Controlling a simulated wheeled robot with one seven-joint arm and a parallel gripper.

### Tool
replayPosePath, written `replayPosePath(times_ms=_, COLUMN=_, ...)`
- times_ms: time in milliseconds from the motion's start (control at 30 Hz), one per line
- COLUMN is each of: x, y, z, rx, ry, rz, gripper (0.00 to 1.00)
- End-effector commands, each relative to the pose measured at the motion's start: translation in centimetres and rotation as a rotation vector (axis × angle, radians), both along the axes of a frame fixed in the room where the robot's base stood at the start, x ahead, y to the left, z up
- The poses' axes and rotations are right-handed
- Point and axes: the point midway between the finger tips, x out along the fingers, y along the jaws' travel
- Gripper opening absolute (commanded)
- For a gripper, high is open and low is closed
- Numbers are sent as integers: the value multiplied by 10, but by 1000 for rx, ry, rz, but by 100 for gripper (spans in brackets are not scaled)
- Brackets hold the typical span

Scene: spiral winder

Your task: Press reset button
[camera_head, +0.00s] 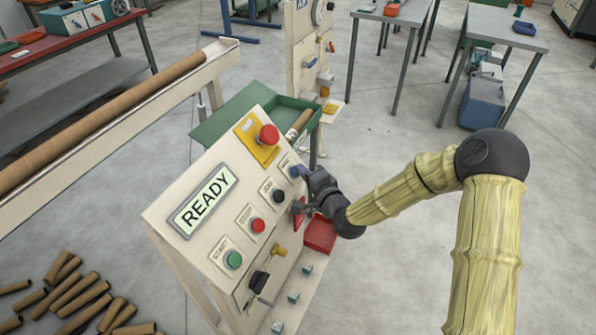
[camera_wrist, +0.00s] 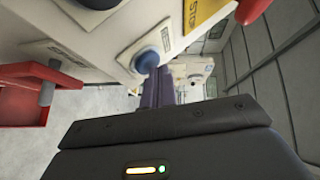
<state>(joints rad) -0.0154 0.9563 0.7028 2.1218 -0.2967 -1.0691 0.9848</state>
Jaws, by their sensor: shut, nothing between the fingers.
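The control panel (camera_head: 215,215) is cream, tilted, and carries a row of push buttons. The blue button (camera_head: 294,171) is at its right end; its label is too small to read, but it appears to be the reset button. My gripper (camera_head: 304,172) is shut and empty, with its tip right at the blue button from the right. In the wrist view, the blue button (camera_wrist: 147,62) stands just above the purple fingers (camera_wrist: 157,88). I cannot tell whether they touch it.
Black (camera_head: 278,196), red (camera_head: 258,225) and green (camera_head: 233,260) buttons line the panel. A red stop button (camera_head: 268,134) sits on a yellow plate above. The display (camera_head: 204,201) reads READY. A red bin (camera_head: 320,235) is below my gripper. Open floor lies to the right.

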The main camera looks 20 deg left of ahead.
Motion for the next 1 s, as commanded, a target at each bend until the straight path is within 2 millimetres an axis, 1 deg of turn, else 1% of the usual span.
replayPosePath(times_ms=333, x=-1, y=0, z=0, rx=0, ry=0, rz=2, gripper=0)
replayPosePath(times_ms=700, x=-2, y=-11, z=11, rx=0, ry=0, rz=2, gripper=0)
replayPosePath(times_ms=1000, x=-2, y=-12, z=10, rx=0, ry=0, rz=1, gripper=0)
